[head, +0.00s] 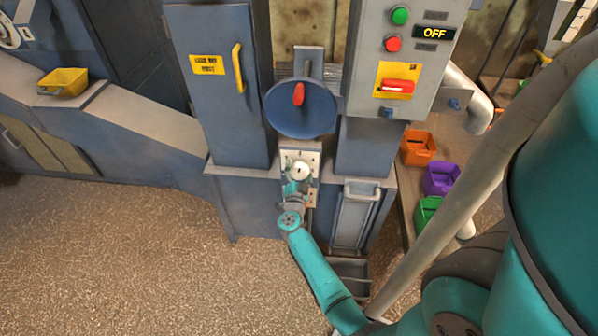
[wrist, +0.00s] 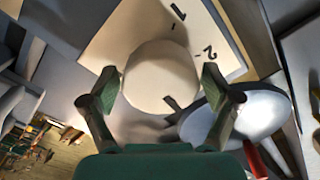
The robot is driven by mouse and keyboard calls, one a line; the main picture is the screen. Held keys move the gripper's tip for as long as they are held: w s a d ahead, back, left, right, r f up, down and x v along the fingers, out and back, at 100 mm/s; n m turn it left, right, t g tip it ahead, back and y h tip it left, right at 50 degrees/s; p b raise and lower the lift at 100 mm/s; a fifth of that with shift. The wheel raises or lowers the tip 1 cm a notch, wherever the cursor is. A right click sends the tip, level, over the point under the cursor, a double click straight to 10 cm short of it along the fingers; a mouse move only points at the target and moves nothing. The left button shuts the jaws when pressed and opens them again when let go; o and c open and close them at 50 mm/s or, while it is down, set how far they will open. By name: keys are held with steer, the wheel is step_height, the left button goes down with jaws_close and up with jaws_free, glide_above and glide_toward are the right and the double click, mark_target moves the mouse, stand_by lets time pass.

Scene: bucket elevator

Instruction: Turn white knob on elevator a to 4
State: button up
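The white round knob (wrist: 160,75) sits on a pale dial plate (wrist: 115,45) with the marks 1 and 2 readable in the wrist view. A small dark mark shows at the knob's lower right edge; I cannot tell whether it is a pointer. In the head view the knob (head: 300,169) is low on the front of the blue machine (head: 234,190), below the blue round cover. My gripper (wrist: 160,82) has one finger on each side of the knob, apart, with narrow gaps visible. My gripper (head: 295,187) partly hides the dial in the head view.
Above the knob is a round blue cover (head: 300,115) with a red handle (head: 298,94). A grey control box (head: 363,60) reads OFF and has a red switch (head: 397,86). Orange (head: 417,149), purple (head: 440,179) and green bins stand at the right. The floor at left is clear.

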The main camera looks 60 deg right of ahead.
steer(key=c, duration=0.7)
steer(key=shift+m, duration=0.4)
steer(key=m, duration=0.4)
steer(key=shift+m, duration=0.4)
steer(key=m, duration=0.4)
steer(key=shift+m, duration=0.3)
steer(key=o, duration=1.1)
steer(key=shift+a, duration=0.1)
